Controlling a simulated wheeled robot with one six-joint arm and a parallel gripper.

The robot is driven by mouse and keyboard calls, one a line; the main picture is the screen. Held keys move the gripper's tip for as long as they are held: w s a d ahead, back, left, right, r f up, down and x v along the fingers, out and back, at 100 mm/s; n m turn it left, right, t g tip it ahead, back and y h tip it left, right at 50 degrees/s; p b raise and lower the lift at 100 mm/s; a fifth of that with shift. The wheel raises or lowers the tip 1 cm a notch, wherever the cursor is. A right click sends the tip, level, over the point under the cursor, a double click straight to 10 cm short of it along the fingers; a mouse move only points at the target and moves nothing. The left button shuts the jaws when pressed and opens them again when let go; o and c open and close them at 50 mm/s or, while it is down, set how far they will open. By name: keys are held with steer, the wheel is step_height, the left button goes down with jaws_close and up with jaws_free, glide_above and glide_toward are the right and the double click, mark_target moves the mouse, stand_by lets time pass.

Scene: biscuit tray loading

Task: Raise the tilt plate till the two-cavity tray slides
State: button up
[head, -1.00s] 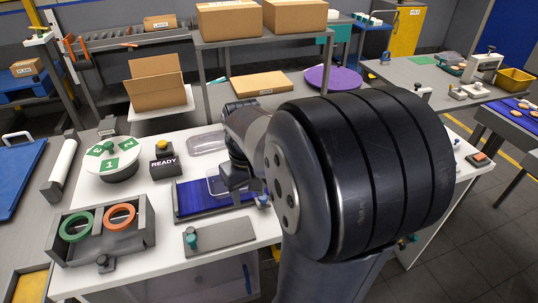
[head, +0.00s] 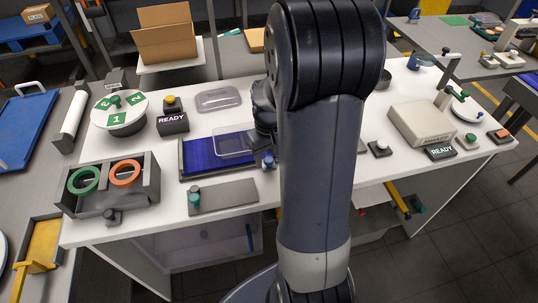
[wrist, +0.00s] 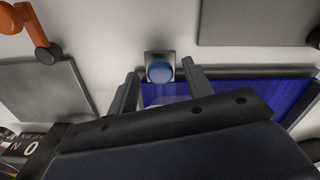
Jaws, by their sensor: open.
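The blue plate (head: 197,158) lies in a dark frame on the white table and looks flat. A clear tray (head: 232,143) rests on its right part; its cavities are too faint to count. A blue knob (head: 268,162) stands at the plate's front right corner. My gripper is mostly hidden behind my arm in the head view. In the wrist view my gripper (wrist: 160,76) is open, its two fingers apart on either side of the blue knob (wrist: 160,71). I cannot tell whether they touch it. The blue plate (wrist: 286,95) also shows there, partly covered by my gripper body.
A grey plate with a green knob (head: 230,196) lies in front. A holder with green and orange rings (head: 140,196) stands left. A READY block (head: 173,123), numbered turntable (head: 120,128) and clear container (head: 219,99) stand behind. A beige box (head: 420,124) is at right.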

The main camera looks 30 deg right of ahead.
steer(key=shift+f, duration=0.25)
jaws_close()
stand_by(0.4)
steer(key=shift+r, duration=0.1)
